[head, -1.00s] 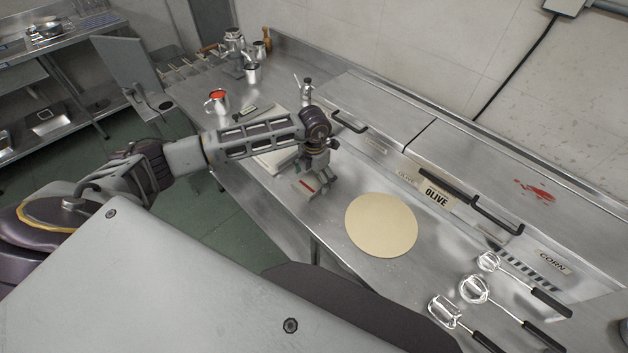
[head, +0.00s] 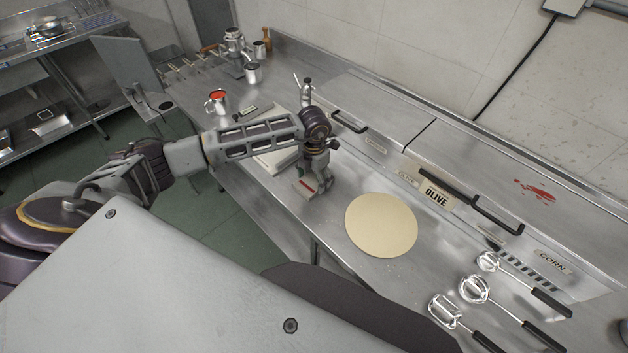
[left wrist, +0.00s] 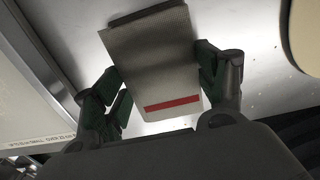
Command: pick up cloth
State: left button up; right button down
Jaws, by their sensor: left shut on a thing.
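The cloth (left wrist: 152,68) is a pale, folded piece with a red stripe near one end. In the left wrist view it sits between the two fingers of my left gripper (left wrist: 165,88), which is shut on it. In the head view the cloth (head: 308,190) shows below the left gripper (head: 318,180), over the steel counter (head: 335,245), left of the round dough disc (head: 381,225). I cannot tell whether the cloth touches the counter. My right gripper does not show.
A pale flat stack (head: 278,160) lies behind my left forearm. A cup with red contents (head: 217,101) stands further left. Lidded bins (head: 490,165), one marked OLIVE, line the counter's back.

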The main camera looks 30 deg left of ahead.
aim_at(314, 180)
pick_arm(q)
jog(key=shift+r, duration=0.15)
notch_tip(314, 180, up, 10)
jog(key=b, duration=0.2)
dwell(0.4)
jog(key=o, duration=0.4)
jog(key=c, duration=0.3)
